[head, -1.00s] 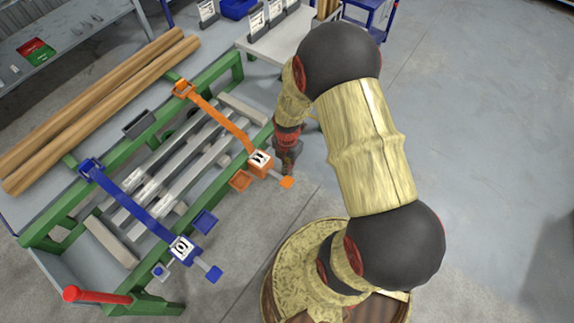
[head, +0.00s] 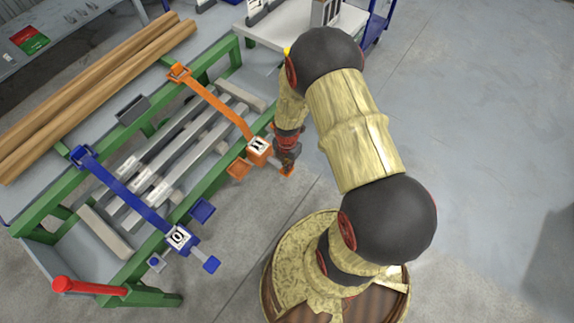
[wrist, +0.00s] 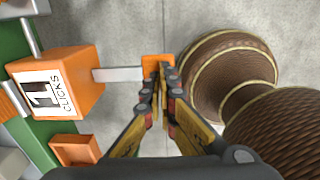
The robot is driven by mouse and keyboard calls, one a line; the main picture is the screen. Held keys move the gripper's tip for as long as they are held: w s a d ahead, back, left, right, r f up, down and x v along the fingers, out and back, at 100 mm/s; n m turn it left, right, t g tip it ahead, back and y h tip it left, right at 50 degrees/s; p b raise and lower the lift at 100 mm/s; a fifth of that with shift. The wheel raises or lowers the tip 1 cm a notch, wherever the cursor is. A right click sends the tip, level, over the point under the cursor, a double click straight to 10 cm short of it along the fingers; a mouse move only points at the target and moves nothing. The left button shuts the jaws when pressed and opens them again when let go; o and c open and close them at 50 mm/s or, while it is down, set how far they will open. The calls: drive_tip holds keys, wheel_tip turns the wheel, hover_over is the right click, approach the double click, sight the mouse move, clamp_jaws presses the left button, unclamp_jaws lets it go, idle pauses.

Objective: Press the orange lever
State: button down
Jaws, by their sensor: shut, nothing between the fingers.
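The orange lever is a grey rod with an orange end (head: 287,173), sticking out from an orange ratchet box (head: 259,150) on the orange strap. In the wrist view, the lever's orange end (wrist: 157,60) lies just beyond my fingertips, and its grey rod (wrist: 118,74) runs left to the box (wrist: 75,80). The box's label reads "1 CLICKS". My gripper (wrist: 160,78) is shut and empty, its tips overlapping the lever end in the picture. I cannot tell whether they touch. In the head view my gripper (head: 287,165) partly covers the lever.
A blue strap (head: 130,195) with its own blue ratchet and lever (head: 212,264) lies left of the orange one on the green-framed table. A red handle (head: 85,287) sticks out at the front. Clear floor (head: 480,150) lies to the right.

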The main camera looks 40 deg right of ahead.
drive_tip(key=shift+s+f, duration=0.15)
drive_tip(key=shift+f, duration=0.2)
drive_tip(key=shift+d+f, duration=0.1)
drive_tip(key=shift+f, duration=0.05)
drive_tip(key=shift+s+f, duration=0.25)
drive_tip(key=shift+f, duration=1.05)
drive_tip(key=shift+w+f+b, duration=0.15)
drive_tip(key=shift+f+b, duration=0.35)
drive_tip(key=shift+f, duration=1.05)
